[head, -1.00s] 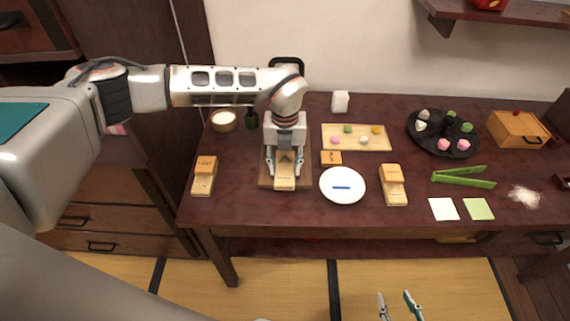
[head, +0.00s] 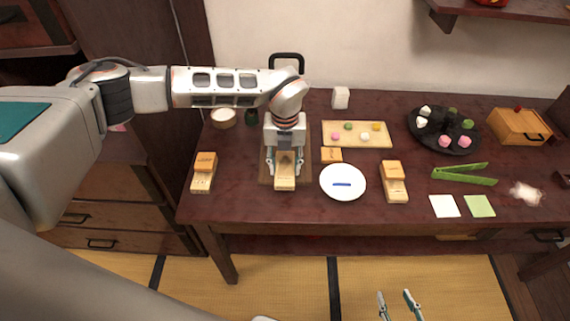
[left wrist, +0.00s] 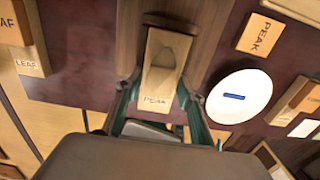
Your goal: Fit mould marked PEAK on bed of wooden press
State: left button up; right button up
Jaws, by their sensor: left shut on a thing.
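The pale wooden mould marked PEAK (head: 285,184) is between the fingers of my left gripper (head: 285,168), which is shut on it. In the left wrist view the mould (left wrist: 160,75) shows its hollow and its PEAK lettering. It is over the brown bed of the wooden press (head: 303,178), with its lettered end beyond the bed's front edge. I cannot tell whether it touches the bed. My gripper and arm hide much of the press; a black handle (head: 286,57) shows behind. My right gripper (head: 400,304) is open and empty, low in front of the table.
An orange PEAK block (head: 331,154) and a white plate (head: 342,194) are right of the press. Other moulds with orange blocks stand left (head: 204,172) and right (head: 394,182). A sweets tray (head: 383,143), black dish (head: 421,131) and green tongs (head: 463,175) are further right.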

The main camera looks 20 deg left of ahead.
pick_arm(q)
jog(key=shift+f, duration=0.6)
jog(key=o, duration=1.2)
notch_tip(320, 180, up, 12)
jog(key=shift+r, duration=0.1)
jog(key=shift+s, duration=0.1)
